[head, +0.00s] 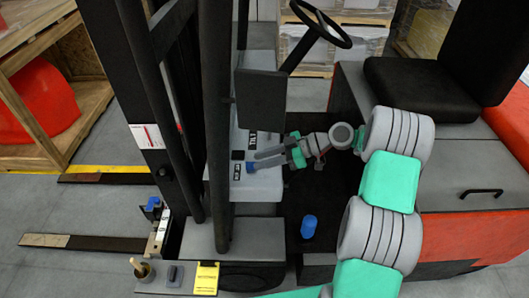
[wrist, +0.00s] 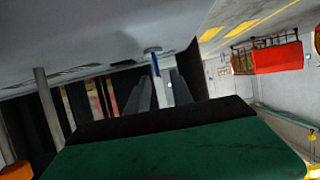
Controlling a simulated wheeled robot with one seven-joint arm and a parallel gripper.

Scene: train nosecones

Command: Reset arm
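My arm, grey and teal, reaches in from the lower right of the head view over the forklift. My gripper (head: 254,161) points left, with its two grey fingers apart, just above the light grey dash panel (head: 262,186). A small blue piece (head: 249,168) is at the lower fingertip; I cannot tell if it touches. In the wrist view both fingers (wrist: 160,92) show with a gap between them, and a thin blue piece (wrist: 156,64) stands beyond the gap.
A steering wheel (head: 320,22) is above the gripper, and dark mast posts (head: 214,120) stand to its left. A blue cylinder (head: 309,227) stands below it. The black seat (head: 420,88) is at right. A wooden shelf (head: 88,105) is at far left.

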